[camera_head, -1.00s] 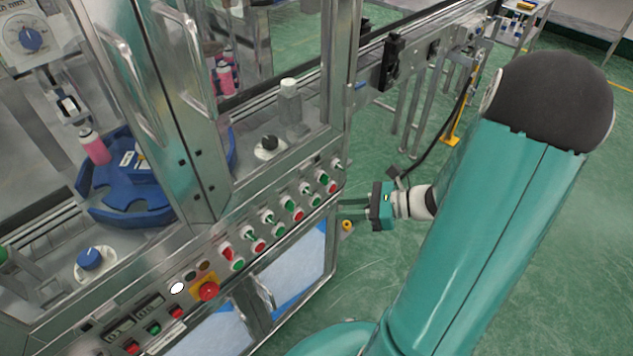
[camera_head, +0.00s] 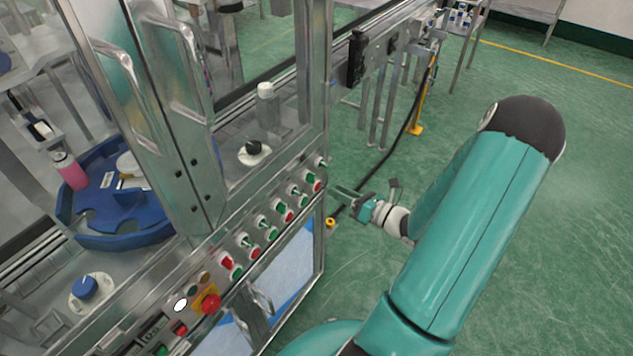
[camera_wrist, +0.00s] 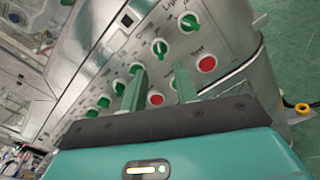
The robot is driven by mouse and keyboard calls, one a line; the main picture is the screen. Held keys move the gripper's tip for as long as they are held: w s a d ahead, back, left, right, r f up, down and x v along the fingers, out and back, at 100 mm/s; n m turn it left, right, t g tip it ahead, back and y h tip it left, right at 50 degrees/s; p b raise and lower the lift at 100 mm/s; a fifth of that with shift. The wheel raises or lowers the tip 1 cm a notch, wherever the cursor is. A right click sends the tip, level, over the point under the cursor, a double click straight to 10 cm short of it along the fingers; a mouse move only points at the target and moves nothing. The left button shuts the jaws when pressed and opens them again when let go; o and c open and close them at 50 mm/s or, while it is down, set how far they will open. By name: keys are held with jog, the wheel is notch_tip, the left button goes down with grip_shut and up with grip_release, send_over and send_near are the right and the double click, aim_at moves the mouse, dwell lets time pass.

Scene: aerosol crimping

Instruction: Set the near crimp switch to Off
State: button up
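The slanted control panel on the machine carries a row of green rotary switches with red and green buttons; in the head view the row (camera_head: 271,222) runs along the front edge. I cannot tell which switch is the near crimp switch, as most labels are too small to read. My gripper (camera_head: 343,194) is just off the right end of this row. In the wrist view its two green fingers (camera_wrist: 160,88) are apart with nothing between them, in front of the panel. Green switches (camera_wrist: 160,47) and a red button (camera_wrist: 207,64) show beyond the fingers; the fingers hide part of the panel.
A red emergency button on a yellow plate (camera_head: 207,302) sits at the panel's lower left. A blue rotary carrier (camera_head: 120,222) stands behind. Green floor is open to the right.

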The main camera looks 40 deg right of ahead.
aim_at(314, 179)
jog(key=x, duration=0.7)
jog(key=shift+w, duration=0.2)
grip_shut()
